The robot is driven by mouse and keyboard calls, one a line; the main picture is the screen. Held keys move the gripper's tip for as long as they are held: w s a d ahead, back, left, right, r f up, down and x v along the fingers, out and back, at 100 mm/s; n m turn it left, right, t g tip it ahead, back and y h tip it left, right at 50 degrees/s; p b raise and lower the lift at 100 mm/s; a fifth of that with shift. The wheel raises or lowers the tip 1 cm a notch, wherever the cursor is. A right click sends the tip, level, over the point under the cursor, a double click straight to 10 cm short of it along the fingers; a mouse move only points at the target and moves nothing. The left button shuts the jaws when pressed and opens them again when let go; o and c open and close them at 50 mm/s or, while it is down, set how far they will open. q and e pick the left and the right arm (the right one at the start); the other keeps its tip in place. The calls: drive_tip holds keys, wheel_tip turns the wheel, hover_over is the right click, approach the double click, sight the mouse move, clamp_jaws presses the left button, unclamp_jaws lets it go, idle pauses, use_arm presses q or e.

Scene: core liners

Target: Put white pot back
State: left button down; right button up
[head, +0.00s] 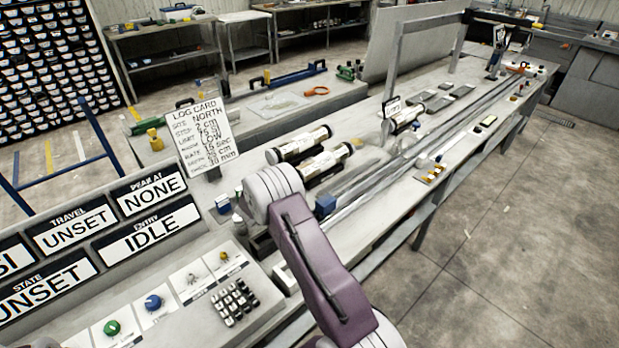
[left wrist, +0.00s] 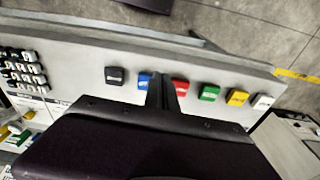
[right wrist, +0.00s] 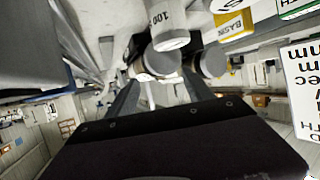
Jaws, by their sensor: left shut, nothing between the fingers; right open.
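I cannot tell for sure which thing is the white pot. In the right wrist view a white cylinder (right wrist: 168,22) marked "100" stands at the top centre, and a whitish round-ended thing (right wrist: 158,63) is just beyond my right gripper (right wrist: 161,86). That gripper is open, with no clear grip on anything. In the left wrist view my left gripper (left wrist: 162,88) is shut and empty over a grey panel, by a blue block (left wrist: 144,80) and a red block (left wrist: 180,86). A white block (left wrist: 263,102) ends that row. Neither gripper's fingers show in the head view.
In the head view a keypad (head: 234,302) and knobs sit on the near console. A log card (head: 201,135) stands behind it. Clear-and-white tubes (head: 325,162) lie on the long bench. Open floor (head: 510,240) is at the right.

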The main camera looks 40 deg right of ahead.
use_arm(q)
drive_tip(key=shift+f, duration=0.1)
use_arm(e)
drive_tip(key=s+d+r, duration=0.4)
drive_tip(key=s+r, duration=0.2)
drive_tip(key=s, duration=0.2)
drive_tip(key=shift+d, duration=0.15)
drive_tip(key=shift+s, duration=0.1)
